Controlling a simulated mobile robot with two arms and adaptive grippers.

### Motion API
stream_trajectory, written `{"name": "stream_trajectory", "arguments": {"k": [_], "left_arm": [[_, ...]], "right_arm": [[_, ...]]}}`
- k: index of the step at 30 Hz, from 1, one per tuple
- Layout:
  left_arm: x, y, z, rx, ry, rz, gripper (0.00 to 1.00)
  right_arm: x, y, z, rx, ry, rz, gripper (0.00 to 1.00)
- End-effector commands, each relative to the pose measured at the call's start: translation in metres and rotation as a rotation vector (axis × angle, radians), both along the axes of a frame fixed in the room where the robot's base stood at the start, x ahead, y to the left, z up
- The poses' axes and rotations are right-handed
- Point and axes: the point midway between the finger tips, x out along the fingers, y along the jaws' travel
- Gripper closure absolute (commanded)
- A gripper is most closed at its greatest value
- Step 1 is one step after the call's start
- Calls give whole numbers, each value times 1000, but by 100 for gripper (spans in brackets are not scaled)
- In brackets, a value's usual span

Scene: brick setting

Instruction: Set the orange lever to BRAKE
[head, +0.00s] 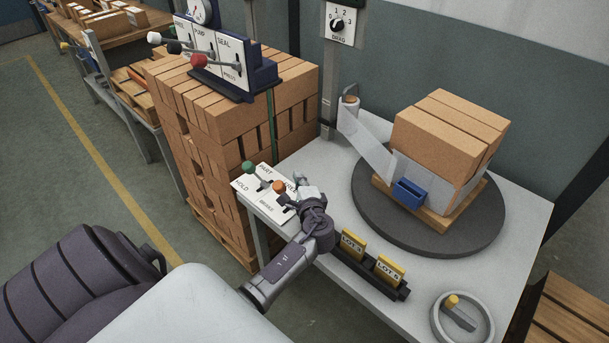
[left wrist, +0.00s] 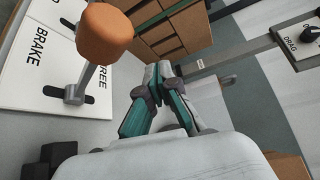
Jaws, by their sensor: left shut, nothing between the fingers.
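The orange lever (head: 279,187) stands on a white panel (head: 250,186) at the table's left corner, to the right of a green-knobbed lever (head: 248,167). In the left wrist view the orange knob (left wrist: 104,32) is large and close, with its metal shaft rising from a pivot between the BRAKE and FREE labels. The knob and shaft partly cover FREE; BRAKE is readable. Exactly how far the lever leans is hard to tell. My left gripper (head: 304,184) is shut and empty, just right of the orange knob; its fingertips (left wrist: 158,78) appear apart from it. My right gripper is out of view.
A turntable (head: 370,212) carries wrapped bricks (head: 440,135). Lot cards (head: 352,245) stand in a black holder beside my left wrist. A brick stack (head: 215,130) with another lever box (head: 225,65) rises behind the panel. A round dish (head: 437,318) sits at front right.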

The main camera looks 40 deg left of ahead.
Motion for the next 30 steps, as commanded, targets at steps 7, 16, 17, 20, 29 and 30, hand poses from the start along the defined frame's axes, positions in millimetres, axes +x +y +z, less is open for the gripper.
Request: {"name": "stream_trajectory", "arguments": {"k": [7,16,17,20,29,30], "left_arm": [[-20,1,-13,-17,-238,-2,100],[-37,2,-6,-25,-326,-3,100],[-38,2,-6,-25,-327,-3,100],[-42,3,-7,-25,-327,-2,100],[-47,4,-8,-25,-324,1,100],[-48,4,-8,-25,-324,1,100]], "right_arm": [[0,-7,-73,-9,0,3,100],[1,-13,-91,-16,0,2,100],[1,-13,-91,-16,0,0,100],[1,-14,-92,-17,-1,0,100],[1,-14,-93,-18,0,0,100],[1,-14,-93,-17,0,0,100]]}}
